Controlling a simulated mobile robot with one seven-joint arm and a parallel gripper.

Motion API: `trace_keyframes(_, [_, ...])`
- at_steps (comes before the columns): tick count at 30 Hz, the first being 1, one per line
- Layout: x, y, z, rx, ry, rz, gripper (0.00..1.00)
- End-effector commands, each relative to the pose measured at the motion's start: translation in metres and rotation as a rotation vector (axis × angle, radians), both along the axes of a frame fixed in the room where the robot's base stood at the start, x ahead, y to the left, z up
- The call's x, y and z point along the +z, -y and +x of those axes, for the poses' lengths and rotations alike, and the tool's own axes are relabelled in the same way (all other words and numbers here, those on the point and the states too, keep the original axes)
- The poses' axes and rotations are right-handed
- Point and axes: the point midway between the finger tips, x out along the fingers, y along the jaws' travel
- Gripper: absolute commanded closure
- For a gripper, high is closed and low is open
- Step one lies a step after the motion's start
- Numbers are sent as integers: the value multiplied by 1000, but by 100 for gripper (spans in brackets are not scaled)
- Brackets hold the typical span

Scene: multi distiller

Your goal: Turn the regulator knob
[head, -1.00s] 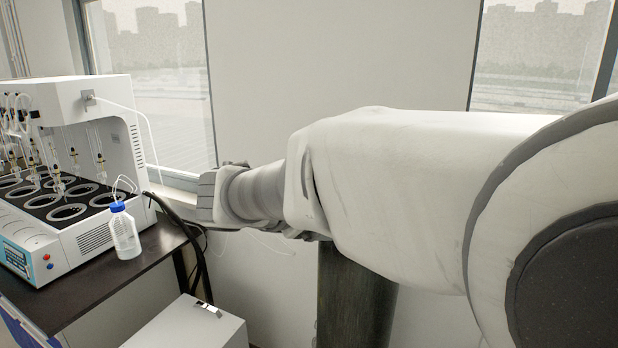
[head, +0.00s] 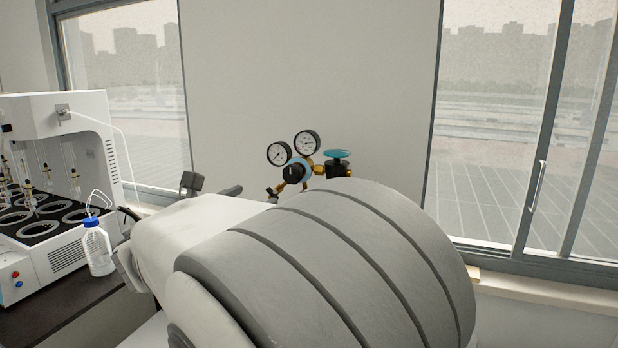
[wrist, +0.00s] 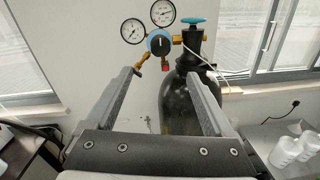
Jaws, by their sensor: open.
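The regulator knob (wrist: 158,44) is black and sits on the front of a blue regulator body, below two round gauges (wrist: 163,13). The regulator joins a dark gas cylinder (wrist: 182,105) with a teal handwheel (wrist: 195,22) on its valve. The knob also shows in the head view (head: 294,172), just above my arm, which hides the cylinder body. In the wrist view my gripper (wrist: 162,76) is open and empty. Its fingers point toward the regulator, and the knob appears beyond and between their tips, apart from them.
A white distiller (head: 60,185) stands on a dark bench at the left, with a blue-capped bottle (head: 97,247) beside it. In the wrist view, white bottles (wrist: 290,150) stand on a surface at the right. A wall and windows (head: 520,120) lie behind the cylinder.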

Motion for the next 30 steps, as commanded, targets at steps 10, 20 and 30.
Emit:
trace_keyframes(10, [1,31,65,-6,1,0,13])
trace_keyframes(20, [1,58,126,-5,0,1,13])
trace_keyframes(30, [0,67,150,-2,0,2,13])
